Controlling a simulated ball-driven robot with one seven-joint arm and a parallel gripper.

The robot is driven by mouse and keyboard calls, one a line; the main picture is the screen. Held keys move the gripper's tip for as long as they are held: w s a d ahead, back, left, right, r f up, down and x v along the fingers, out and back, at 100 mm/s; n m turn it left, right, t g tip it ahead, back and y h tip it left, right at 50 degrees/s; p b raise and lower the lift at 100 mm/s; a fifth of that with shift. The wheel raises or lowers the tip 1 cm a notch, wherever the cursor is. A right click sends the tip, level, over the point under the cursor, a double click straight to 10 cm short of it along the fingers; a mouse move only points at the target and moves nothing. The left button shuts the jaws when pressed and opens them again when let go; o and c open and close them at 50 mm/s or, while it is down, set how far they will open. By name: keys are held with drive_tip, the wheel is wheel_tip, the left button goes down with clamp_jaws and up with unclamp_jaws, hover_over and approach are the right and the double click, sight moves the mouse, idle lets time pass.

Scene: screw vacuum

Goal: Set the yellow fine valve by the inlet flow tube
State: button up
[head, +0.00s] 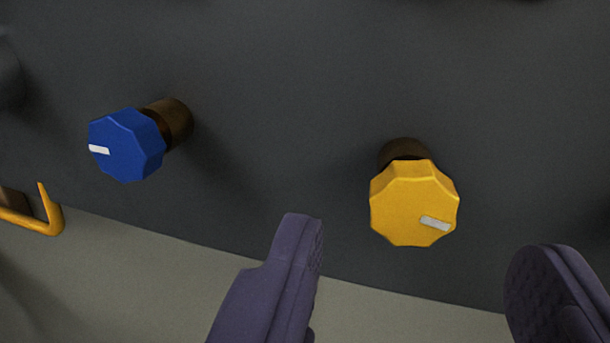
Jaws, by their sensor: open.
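The yellow fine valve knob (412,204) sits on a brass stem on the dark panel, right of the middle in the head view. It is faceted, with a white mark on its face pointing to the lower right. My gripper (425,255) is open, with one purple padded finger to the lower left of the yellow knob and the other to its lower right. The fingers are apart from the knob and nothing is between them. The inlet flow tube cannot be made out in this view.
A blue faceted knob (127,145) with a white mark pointing left stands on the panel (290,80) at the left. A yellow hooked piece (42,215) is at the far left edge. A pale surface (160,270) lies below the panel's lower edge.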

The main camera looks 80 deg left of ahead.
sight(414, 218)
drive_tip(key=x, duration=0.5)
drive_tip(key=shift+w+a+b, duration=0.2)
drive_tip(key=shift+a+b, duration=0.05)
drive_tip(key=shift+b, duration=0.1)
drive_tip(key=c, duration=1)
drive_tip(key=shift+f+n+b, duration=0.2)
drive_tip(key=shift+n+b, duration=0.2)
drive_tip(key=shift+b, duration=0.5)
drive_tip(key=shift+r+n+b, duration=0.15)
drive_tip(key=shift+n+b, duration=0.2)
drive_tip(key=shift+n, duration=0.05)
drive_tip(key=shift+c, duration=0.2)
drive_tip(key=o, duration=1)
drive_tip(key=shift+o, duration=0.2)
drive_tip(key=p+v, duration=0.1)
drive_tip(key=v, duration=0.6)
drive_tip(key=shift+s+d+p, duration=0.15)
drive_tip(key=shift+d+p, duration=0.2)
drive_tip(key=shift+p, duration=0.05)
